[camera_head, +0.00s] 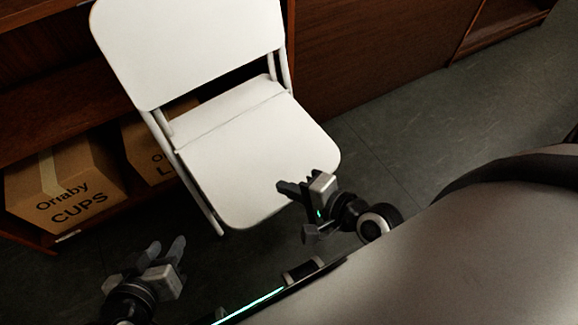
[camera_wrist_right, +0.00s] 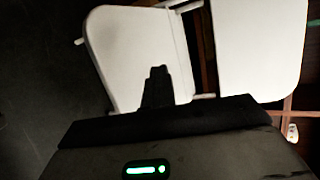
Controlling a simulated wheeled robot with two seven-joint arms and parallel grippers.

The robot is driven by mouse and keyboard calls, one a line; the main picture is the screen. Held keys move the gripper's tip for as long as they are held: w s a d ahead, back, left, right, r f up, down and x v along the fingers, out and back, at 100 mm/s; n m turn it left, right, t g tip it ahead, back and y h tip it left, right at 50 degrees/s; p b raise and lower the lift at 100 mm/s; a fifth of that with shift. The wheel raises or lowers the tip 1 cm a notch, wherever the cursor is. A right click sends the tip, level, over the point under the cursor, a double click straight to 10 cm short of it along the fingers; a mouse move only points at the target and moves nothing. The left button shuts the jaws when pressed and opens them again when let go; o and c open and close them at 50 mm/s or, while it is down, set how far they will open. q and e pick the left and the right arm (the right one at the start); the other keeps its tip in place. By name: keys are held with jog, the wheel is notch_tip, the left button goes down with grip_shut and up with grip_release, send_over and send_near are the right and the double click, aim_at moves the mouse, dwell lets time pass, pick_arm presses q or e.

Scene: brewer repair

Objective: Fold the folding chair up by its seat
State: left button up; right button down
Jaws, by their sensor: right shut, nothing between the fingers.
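A white folding chair stands unfolded, with its backrest (camera_head: 190,50) upright at the back and its seat (camera_head: 235,150) down and flat. In the right wrist view the seat (camera_wrist_right: 130,55) is at the left and the backrest (camera_wrist_right: 258,45) at the right. My right gripper (camera_head: 282,190) is shut and empty at the front right part of the seat, overlapping its edge. I cannot tell whether it touches the seat. In the right wrist view its fingers (camera_wrist_right: 157,85) show dark against the seat. My left gripper (camera_head: 166,249) is open and empty, left of the chair's front, apart from it.
A cardboard box marked CUPS (camera_head: 65,190) and another box (camera_head: 145,150) sit on the low wooden shelf behind and left of the chair. A wooden cabinet panel (camera_head: 370,50) stands behind the chair. The grey floor (camera_head: 400,130) right of the chair is clear.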

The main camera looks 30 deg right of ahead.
jog(key=c, duration=2.1)
grip_release()
jog(key=shift+c, duration=0.2)
jog(key=o, duration=0.9)
pick_arm(q)
jog(key=shift+t, duration=0.6)
jog(key=r+p, duration=0.1)
jog(key=r, duration=0.1)
jog(key=a+r+p, duration=0.1)
jog(key=r+p, duration=0.1)
jog(key=r, duration=0.1)
jog(key=shift+s+a+r, duration=0.2)
jog(key=shift+r, duration=0.15)
pick_arm(e)
jog(key=v, duration=1.6)
